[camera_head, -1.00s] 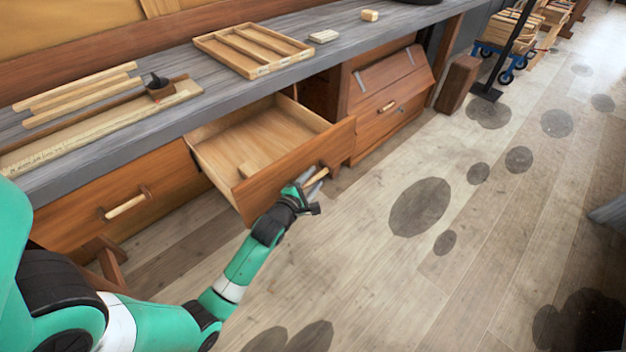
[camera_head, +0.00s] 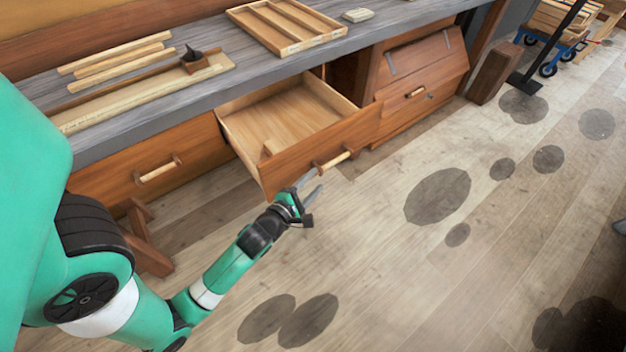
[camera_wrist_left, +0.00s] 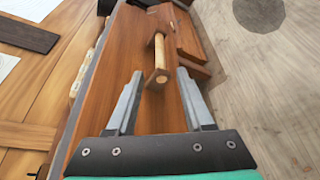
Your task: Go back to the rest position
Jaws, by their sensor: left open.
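My left gripper (camera_head: 309,188) is open and empty, just in front of the pulled-out drawer (camera_head: 290,165). In the left wrist view the gripper (camera_wrist_left: 158,100) has its fingers apart, with the drawer's wooden handle (camera_wrist_left: 158,58) ahead of the fingertips. In the head view the handle (camera_head: 334,161) sits just above and to the right of the fingers, apart from them.
The grey bench top (camera_head: 200,100) carries a divided tray (camera_head: 287,24), wooden strips (camera_head: 118,60) and a long board. A closed drawer with a handle (camera_head: 158,168) is at left. A blue trolley (camera_head: 548,45) and black post stand at upper right. The plank floor at right is open.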

